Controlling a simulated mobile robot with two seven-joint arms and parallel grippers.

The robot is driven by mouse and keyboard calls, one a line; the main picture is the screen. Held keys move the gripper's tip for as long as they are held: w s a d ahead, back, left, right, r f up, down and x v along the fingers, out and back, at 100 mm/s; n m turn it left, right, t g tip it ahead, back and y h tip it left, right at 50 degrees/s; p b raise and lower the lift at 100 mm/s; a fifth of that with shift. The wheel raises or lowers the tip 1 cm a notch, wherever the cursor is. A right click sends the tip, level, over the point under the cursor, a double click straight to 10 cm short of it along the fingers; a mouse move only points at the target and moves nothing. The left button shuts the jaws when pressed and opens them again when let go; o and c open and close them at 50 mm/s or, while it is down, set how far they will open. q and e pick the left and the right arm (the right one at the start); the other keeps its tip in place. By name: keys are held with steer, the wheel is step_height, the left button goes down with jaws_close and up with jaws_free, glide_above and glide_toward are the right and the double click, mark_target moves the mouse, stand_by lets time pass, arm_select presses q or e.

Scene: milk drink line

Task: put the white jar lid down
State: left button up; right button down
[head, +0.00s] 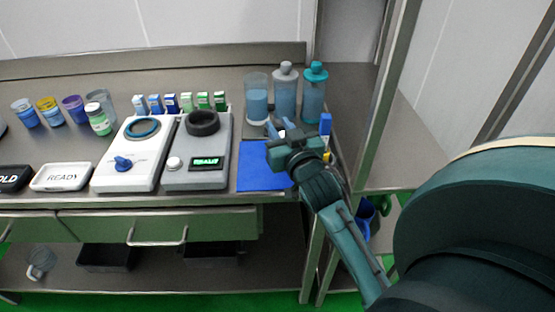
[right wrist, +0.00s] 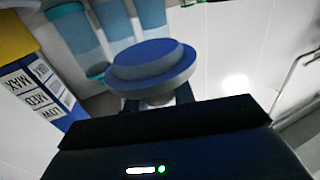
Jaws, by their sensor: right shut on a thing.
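My right gripper (head: 279,130) is above the far side of the blue mat (head: 258,174) on the bench. It is shut on a round, stepped lid (right wrist: 150,66), which fills the middle of the right wrist view. The lid looks blue on its face and pale grey at its rim in the dim light there. In the head view only a small pale bit shows between the fingers. I see no contact between the lid and the mat. My left gripper is not in view.
Behind the gripper stand an open blue container (head: 257,100), a grey-topped bottle (head: 285,95) and a teal-topped bottle (head: 314,98). A grey device with a display (head: 197,150) stands left of the mat. A bench post (head: 315,235) is close to my right arm. The mat's front is clear.

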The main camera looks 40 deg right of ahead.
steer(key=shift+f+b, duration=0.4)
steer(key=shift+f, duration=2.8)
steer(key=shift+f, duration=0.1)
steer(key=c, duration=1.2)
jaws_free()
steer(key=shift+o, duration=0.2)
